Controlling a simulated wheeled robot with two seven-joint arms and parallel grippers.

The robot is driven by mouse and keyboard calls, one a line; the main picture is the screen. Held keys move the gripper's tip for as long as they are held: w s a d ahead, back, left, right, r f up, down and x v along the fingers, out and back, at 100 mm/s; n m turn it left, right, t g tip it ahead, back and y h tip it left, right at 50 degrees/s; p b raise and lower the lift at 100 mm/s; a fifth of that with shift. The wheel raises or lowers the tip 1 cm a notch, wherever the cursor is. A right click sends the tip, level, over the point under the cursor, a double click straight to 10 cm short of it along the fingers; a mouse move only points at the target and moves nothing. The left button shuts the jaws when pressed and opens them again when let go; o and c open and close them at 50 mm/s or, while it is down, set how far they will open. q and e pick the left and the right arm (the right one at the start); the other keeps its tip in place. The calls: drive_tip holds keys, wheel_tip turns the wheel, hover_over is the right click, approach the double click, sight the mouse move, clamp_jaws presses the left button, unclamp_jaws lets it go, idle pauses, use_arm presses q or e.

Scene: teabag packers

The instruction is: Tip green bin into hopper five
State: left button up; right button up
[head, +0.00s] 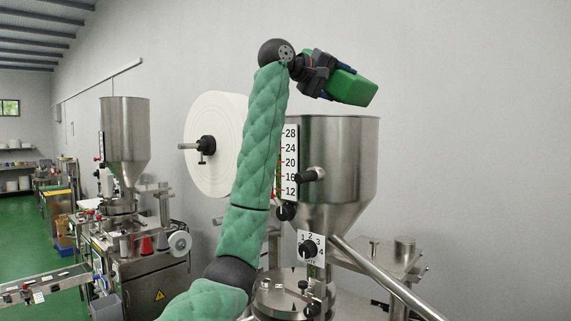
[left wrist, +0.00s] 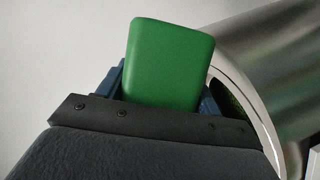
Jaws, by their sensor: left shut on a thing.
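The green bin (head: 352,87) is held above the steel hopper (head: 345,150) in the head view, tilted down to the right. My left gripper (head: 324,80) is shut on the bin, high over the hopper's rim. In the left wrist view the bin (left wrist: 170,62) sits between the blue fingers, with its flat green face toward the camera. The hopper (left wrist: 270,60) shows at the right there, with some green matter visible inside its mouth. The bin's opening and contents are hidden. No number naming the hopper is readable. My right gripper is not in view.
A white film roll (head: 216,150) and a scale plate (head: 290,160) stand left of the hopper. A steel bar (head: 385,275) slants down at the lower right. Another packing machine with a hopper (head: 124,135) stands farther left. The air above the hopper is otherwise clear.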

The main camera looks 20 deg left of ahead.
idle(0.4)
use_arm(q)
drive_tip(key=shift+d+f+n+b, duration=0.1)
drive_tip(key=shift+d+n+b, duration=0.05)
drive_tip(key=shift+n+b, duration=0.25)
drive_tip(key=shift+s+d+f+n+h+b, duration=0.2)
drive_tip(key=shift+f+n+h+b, duration=0.1)
drive_tip(key=shift+n+h+b, duration=0.45)
idle(1.9)
drive_tip(key=shift+y, duration=0.25)
idle(0.6)
